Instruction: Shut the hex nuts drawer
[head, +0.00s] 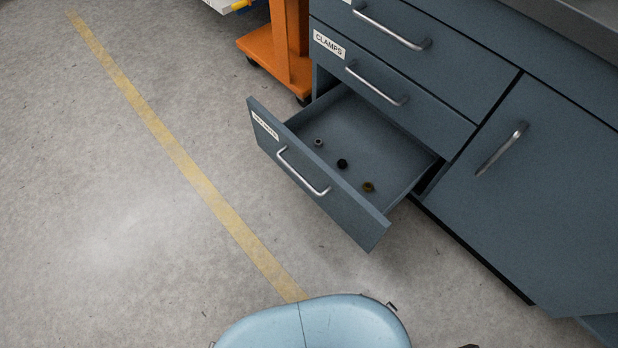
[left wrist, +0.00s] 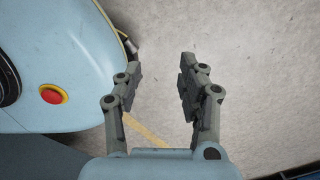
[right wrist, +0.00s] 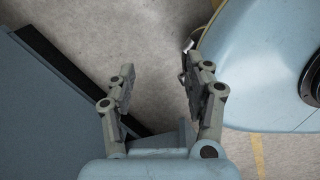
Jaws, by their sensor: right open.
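The hex nuts drawer (head: 330,205) is the lowest drawer of the blue-grey cabinet and stands pulled well out. Its label is too small to read clearly. It has a silver bar handle (head: 303,172) on its front. Inside lie a grey nut (head: 318,142), a black nut (head: 342,163) and a brass-coloured nut (head: 368,187). My left gripper (left wrist: 158,85) is open and empty over the floor in the left wrist view. My right gripper (right wrist: 158,85) is open and empty in the right wrist view, near the cabinet's base. Neither gripper shows clearly in the head view.
Above is the closed clamps drawer (head: 385,85), with another closed drawer (head: 410,40) over it. A closed cabinet door (head: 530,190) stands to the right. An orange wheeled stand (head: 285,50) is behind the open drawer. The floor (head: 130,230) to the left is clear, with a yellow line (head: 185,165).

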